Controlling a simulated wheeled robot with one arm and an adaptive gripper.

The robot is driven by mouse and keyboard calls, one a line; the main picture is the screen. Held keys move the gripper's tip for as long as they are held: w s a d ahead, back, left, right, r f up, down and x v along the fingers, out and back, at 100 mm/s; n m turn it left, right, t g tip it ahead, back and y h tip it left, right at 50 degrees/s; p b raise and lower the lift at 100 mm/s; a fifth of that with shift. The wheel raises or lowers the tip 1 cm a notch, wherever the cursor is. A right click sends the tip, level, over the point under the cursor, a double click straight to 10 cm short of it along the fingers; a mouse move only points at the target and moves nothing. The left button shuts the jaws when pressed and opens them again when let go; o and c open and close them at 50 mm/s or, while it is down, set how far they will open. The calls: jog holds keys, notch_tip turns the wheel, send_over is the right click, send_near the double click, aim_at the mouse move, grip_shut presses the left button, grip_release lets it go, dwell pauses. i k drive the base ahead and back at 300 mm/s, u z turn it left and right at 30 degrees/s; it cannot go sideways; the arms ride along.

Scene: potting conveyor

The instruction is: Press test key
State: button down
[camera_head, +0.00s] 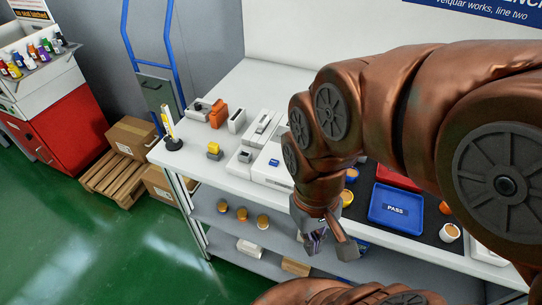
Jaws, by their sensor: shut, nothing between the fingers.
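No key marked as the test key can be made out in the head view. A low white unit with a small blue label (272,166) stands on the white bench, partly hidden behind my arm. Small light-grey boxes (262,127) with dark details stand just behind and left of it; the details are too small to read. My gripper (331,246) points down in front of the bench's front edge, to the right of and nearer than the white unit. It is shut and empty. My copper-coloured arm hides much of the bench's middle and right.
A blue PASS tray (381,222), a red tray (399,178) and a white cup with an orange top (449,233) are at the right.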

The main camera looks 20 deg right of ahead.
aim_at(274, 163)
jog(key=z, duration=1.3)
jog(key=k, duration=1.4)
jog(key=u, duration=1.65)
jog(key=i, duration=0.5)
jog(key=z, duration=0.05)
